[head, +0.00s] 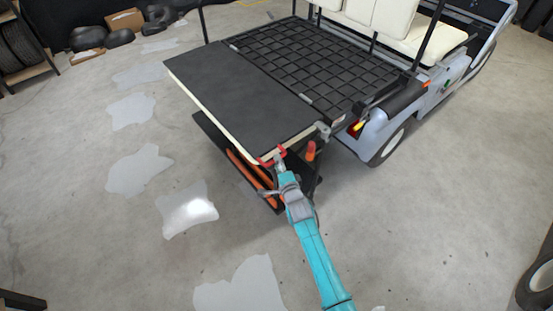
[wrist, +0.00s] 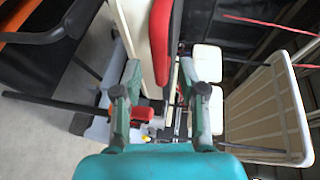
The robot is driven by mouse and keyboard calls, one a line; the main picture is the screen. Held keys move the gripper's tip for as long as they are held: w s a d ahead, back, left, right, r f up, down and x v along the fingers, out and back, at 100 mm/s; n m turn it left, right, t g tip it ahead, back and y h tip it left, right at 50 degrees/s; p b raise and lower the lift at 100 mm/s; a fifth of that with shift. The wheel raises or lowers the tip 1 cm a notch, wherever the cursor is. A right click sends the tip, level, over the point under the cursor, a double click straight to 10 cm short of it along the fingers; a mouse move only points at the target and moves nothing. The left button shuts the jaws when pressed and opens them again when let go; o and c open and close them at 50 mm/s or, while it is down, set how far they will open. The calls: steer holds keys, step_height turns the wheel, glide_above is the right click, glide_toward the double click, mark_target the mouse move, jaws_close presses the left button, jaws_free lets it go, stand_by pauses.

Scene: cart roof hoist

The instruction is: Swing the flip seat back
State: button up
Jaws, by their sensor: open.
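The flip seat (head: 240,95) at the cart's rear lies folded out flat, black side up with a cream edge, level with the grid deck. A red handle (head: 272,157) is at its near edge. My gripper (head: 278,163) is at that handle. In the wrist view, the two fingers of my gripper (wrist: 160,66) are apart, with the red handle (wrist: 160,35) between them and the cream panel edge (wrist: 134,30) beside it. Whether a finger touches the handle I cannot tell.
The black grid deck (head: 318,65) and cream front seats (head: 385,18) lie beyond the flip seat. A black footrest with orange strips (head: 248,170) hangs below it. A rear wheel (head: 391,142) stands at the right. The floor (head: 90,220) at left is clear, with pale patches.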

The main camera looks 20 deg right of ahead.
steer(key=shift+w+d+f, duration=0.1)
steer(key=shift+w+f, duration=0.05)
steer(key=shift+w, duration=0.65)
steer(key=shift+w+f, duration=0.1)
steer(key=shift+w, duration=0.7)
jaws_close()
